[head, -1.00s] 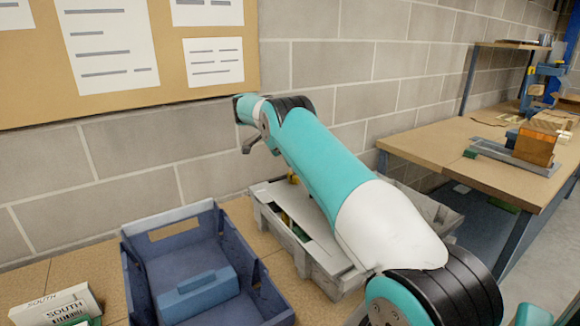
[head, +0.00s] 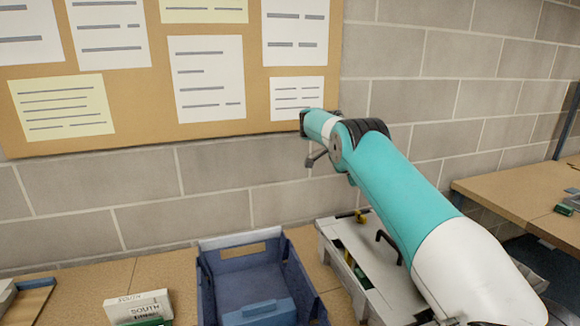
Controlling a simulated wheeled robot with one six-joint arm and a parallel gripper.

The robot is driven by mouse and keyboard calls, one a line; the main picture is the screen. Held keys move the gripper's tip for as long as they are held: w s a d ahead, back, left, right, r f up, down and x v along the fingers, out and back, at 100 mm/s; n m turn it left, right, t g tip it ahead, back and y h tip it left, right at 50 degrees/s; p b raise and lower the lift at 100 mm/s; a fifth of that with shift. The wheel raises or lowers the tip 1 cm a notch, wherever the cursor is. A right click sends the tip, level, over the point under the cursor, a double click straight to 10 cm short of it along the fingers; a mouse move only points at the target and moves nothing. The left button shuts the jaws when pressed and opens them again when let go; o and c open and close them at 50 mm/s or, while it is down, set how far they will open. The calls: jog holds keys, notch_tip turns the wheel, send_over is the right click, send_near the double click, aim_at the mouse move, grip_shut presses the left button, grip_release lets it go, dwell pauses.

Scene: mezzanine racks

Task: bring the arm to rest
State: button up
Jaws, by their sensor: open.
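My arm (head: 405,200), teal and white with dark joints, reaches from the lower right up toward the wall. My gripper (head: 316,158) is at its far end, small and partly hidden by the wrist, in front of the lower right corner of the pinboard. It is open, and I see nothing held in it. It is above the bench and apart from the bins below.
A blue bin (head: 240,280) with a blue block (head: 262,312) in it stands on the bench. A grey crate (head: 340,268) lies partly under my arm. A pinboard (head: 145,100) hangs behind. Another wooden bench (head: 515,190) is at right.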

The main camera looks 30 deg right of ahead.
jog(key=s+a+r+n+t+y+b, duration=0.1)
jog(key=s+a+r+n, duration=0.3)
jog(key=a, duration=0.5)
jog(key=s+a+r+n+t+y, duration=0.1)
jog(key=a+r+n, duration=0.2)
jog(key=a+n, duration=0.5)
jog(key=s+a+r+n+t+y+b, duration=0.1)
jog(key=s+a+r+n, duration=0.25)
jog(key=a, duration=0.55)
jog(key=s+a+f+n+y, duration=0.1)
jog(key=s+a+n, duration=0.3)
jog(key=s, duration=0.6)
jog(key=s+a+f+n+g+y, duration=0.1)
jog(key=s+a+n+y, duration=0.1)
jog(key=s+a+n, duration=0.2)
jog(key=s+a+n+g+y, duration=0.1)
jog(key=s+a+n, duration=0.3)
jog(key=s+a, duration=0.5)
jog(key=s+y, duration=0.1)
jog(key=s, duration=0.5)
jog(key=shift+s+a+f+b, duration=0.25)
jog(key=shift+s+f+b, duration=0.15)
